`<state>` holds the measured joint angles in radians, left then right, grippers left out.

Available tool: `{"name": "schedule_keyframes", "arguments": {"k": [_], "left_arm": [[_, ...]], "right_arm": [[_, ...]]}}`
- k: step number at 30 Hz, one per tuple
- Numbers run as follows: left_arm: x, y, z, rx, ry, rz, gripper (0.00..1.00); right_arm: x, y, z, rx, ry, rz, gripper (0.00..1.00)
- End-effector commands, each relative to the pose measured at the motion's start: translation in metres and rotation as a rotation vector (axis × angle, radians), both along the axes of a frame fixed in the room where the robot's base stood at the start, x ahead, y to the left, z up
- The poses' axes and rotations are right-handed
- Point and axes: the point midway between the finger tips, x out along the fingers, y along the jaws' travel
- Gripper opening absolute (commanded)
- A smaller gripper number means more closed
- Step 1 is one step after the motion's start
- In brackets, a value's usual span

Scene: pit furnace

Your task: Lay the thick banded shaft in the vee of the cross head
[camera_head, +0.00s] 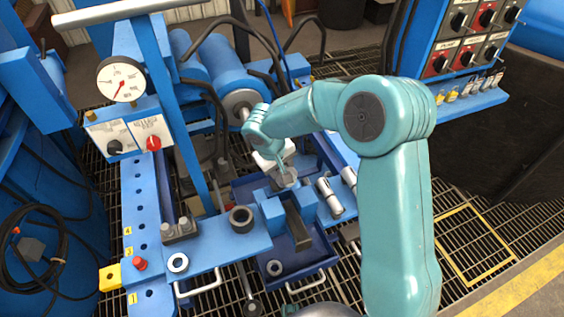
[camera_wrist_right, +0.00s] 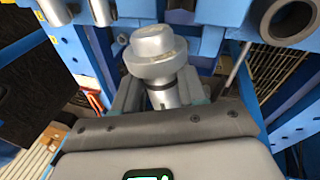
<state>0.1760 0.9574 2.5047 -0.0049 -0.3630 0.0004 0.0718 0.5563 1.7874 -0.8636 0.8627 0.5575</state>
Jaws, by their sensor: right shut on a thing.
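The thick banded shaft (camera_wrist_right: 152,52) is a grey metal piece with a wide collar, seen close up in the right wrist view. My right gripper (camera_wrist_right: 160,96) is shut on its narrower part below the collar. In the head view my right gripper (camera_head: 284,178) points down, just above or at the blue cross head (camera_head: 271,214), which has two blue blocks with a dark channel between them. The gripper and wrist partly hide the shaft there, and I cannot tell whether it touches the vee. My left gripper is not in view.
Two silver shafts (camera_head: 329,196) lie on the blue frame right of the cross head. A dark ring (camera_head: 241,219) sits to its left and a smaller ring (camera_head: 178,263) further left. A blue tray (camera_head: 311,262) lies below. A gauge (camera_head: 121,79) and blue posts stand at left.

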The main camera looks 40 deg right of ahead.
Motion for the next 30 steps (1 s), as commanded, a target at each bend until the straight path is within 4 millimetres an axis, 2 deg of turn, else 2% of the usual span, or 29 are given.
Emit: {"name": "schedule_keyframes", "arguments": {"k": [6,14,30], "left_arm": [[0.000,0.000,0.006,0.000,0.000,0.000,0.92],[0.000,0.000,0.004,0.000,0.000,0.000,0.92],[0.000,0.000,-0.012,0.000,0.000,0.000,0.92]], "right_arm": [[0.004,0.003,0.003,-0.010,-0.059,-0.139,0.00],[0.004,0.003,-0.002,-0.012,-0.070,-0.166,0.00],[0.004,0.003,-0.032,-0.012,-0.067,-0.164,0.00]]}}
